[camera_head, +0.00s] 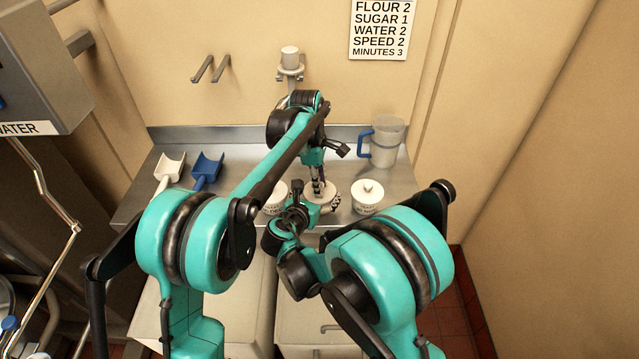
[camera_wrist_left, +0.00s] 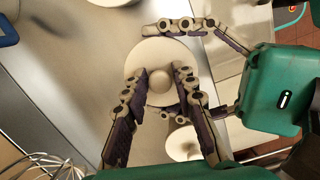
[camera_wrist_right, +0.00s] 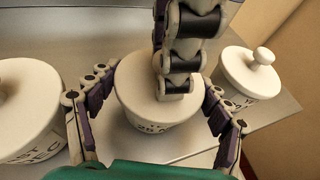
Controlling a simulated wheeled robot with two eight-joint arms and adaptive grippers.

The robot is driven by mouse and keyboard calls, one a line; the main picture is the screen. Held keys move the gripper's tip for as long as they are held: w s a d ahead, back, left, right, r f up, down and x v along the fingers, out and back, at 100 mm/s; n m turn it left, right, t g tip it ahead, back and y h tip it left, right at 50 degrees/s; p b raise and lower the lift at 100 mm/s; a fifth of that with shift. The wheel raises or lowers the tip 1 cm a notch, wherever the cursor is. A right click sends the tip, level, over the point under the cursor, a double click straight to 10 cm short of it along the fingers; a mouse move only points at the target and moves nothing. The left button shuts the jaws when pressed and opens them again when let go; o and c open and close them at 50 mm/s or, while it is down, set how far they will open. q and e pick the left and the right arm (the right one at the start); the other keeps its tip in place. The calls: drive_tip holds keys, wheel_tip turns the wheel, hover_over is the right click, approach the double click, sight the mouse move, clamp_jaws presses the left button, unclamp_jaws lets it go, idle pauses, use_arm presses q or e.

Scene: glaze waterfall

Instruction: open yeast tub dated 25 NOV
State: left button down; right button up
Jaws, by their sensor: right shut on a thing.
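Three white lidded tubs stand on the steel counter. The middle tub (camera_wrist_right: 150,100) is between the fingers of my right gripper (camera_wrist_right: 155,118), which is shut on its body. The right tub also shows in the head view (camera_head: 367,196).
A clear jug with a blue handle (camera_head: 386,142) stands at the back right of the counter (camera_head: 237,140). A white scoop (camera_head: 169,170) and a blue scoop (camera_head: 207,170) lie at the left. A wire whisk (camera_wrist_left: 40,168) shows in the left wrist view. The wall is close behind.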

use_arm(q)
drive_tip(key=shift+f, duration=0.2)
use_arm(e)
drive_tip(key=shift+r, duration=0.1)
idle(0.4)
use_arm(q)
drive_tip(key=shift+w+r, duration=0.15)
drive_tip(key=shift+r, duration=0.3)
use_arm(e)
drive_tip(key=shift+w, duration=0.1)
use_arm(q)
drive_tip(key=shift+r, duration=0.65)
use_arm(e)
drive_tip(key=shift+f, duration=0.25)
use_arm(q)
drive_tip(key=shift+r+g, duration=0.4)
drive_tip(key=shift+g, duration=0.5)
drive_tip(key=shift+s, duration=0.2)
